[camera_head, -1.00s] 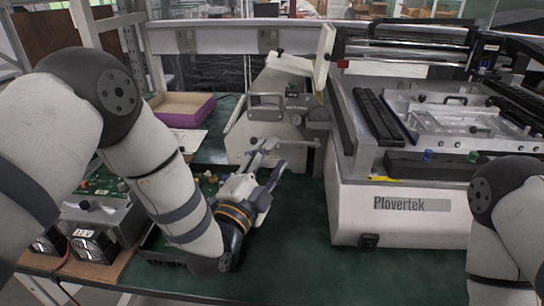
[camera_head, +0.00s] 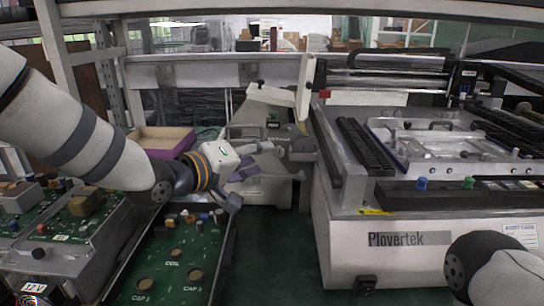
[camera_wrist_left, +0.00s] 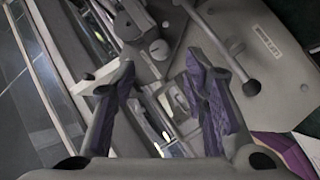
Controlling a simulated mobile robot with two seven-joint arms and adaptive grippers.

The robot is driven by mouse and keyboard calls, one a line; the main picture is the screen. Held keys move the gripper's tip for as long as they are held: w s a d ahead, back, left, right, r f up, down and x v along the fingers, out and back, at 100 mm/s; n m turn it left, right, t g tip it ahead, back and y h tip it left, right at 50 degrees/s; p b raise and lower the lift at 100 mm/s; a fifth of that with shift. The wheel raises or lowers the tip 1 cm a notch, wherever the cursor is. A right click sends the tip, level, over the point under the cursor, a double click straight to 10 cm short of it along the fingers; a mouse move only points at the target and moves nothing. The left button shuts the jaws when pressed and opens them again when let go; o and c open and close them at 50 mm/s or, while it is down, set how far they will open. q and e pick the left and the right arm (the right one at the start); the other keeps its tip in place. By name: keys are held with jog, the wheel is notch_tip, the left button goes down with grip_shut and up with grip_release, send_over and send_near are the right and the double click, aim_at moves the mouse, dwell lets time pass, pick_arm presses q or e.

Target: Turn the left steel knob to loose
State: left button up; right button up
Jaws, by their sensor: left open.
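The pale grey machine (camera_head: 262,110) stands at the back centre, left of the Plovertek printer. My left gripper (camera_head: 260,160) is in front of its face, with fingers toward the machine. The fingers hide part of that face in the head view. In the left wrist view the gripper (camera_wrist_left: 160,100) is open and empty, with purple pads apart. A round steel knob (camera_wrist_left: 158,50) shows beyond the fingertips on the machine. A lever with a dark end (camera_wrist_left: 250,88) is close to the right finger. I cannot tell whether either finger touches anything. My right gripper is outside the view.
The Plovertek printer (camera_head: 345,235) fills the right side. A purple-sided tray (camera_head: 170,150) lies behind my left arm. Green circuit boards (camera_head: 165,262) occupy the left front. Green table surface (camera_head: 275,250) is clear between boards and printer.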

aim_at(276, 152)
pick_arm(q)
jog(key=x, duration=0.5)
jog(key=shift+w+d+f+b, duration=0.1)
jog(key=shift+w+d+b, duration=0.1)
jog(key=shift+w+b, duration=0.1)
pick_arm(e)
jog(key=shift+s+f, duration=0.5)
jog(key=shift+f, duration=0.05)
pick_arm(q)
grip_shut()
